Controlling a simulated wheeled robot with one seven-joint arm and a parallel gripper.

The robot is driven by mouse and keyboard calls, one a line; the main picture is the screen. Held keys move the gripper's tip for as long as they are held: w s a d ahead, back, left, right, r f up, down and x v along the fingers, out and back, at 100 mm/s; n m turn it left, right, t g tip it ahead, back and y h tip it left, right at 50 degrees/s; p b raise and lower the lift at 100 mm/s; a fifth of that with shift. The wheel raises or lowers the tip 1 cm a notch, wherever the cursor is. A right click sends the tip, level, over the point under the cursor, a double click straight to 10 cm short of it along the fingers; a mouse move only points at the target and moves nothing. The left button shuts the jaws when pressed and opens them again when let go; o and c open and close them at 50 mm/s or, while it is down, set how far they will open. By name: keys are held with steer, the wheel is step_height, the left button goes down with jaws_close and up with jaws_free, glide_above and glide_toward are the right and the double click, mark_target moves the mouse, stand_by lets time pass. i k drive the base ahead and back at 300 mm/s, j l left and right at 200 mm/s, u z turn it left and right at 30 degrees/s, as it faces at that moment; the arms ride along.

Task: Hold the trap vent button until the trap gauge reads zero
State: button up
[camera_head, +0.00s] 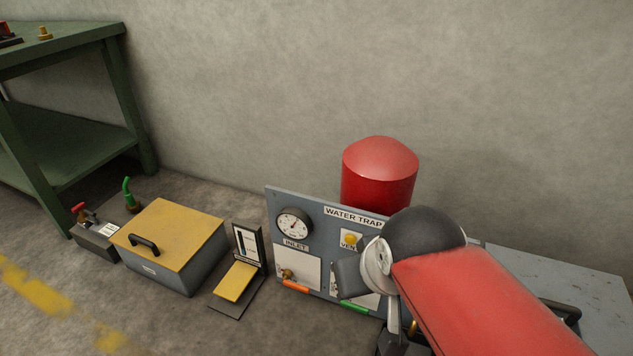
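The grey panel (330,222) labelled "WATER TRAP" stands on the floor at the centre right, in front of a red tank. A yellow button (350,240) sits above a partly covered label starting "VE". My gripper (350,278) is in front of the panel, just below and right of the button; I cannot tell whether it touches the panel. Its fingertips are not clear. My arm hides the panel's right part, and no trap gauge is visible. The inlet gauge (294,223) shows at the panel's left, its needle off to one side.
The red tank (379,178) rises behind the panel. Orange (296,287) and green (354,307) handles jut out low. Left of it are a yellow pedal (237,281), a yellow-lidded box (168,236) and a green bench (118,90). A grey surface (560,277) lies at right.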

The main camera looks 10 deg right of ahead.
mark_target(349, 239)
steer(key=k+l, duration=0.1)
steer(key=k, duration=0.95)
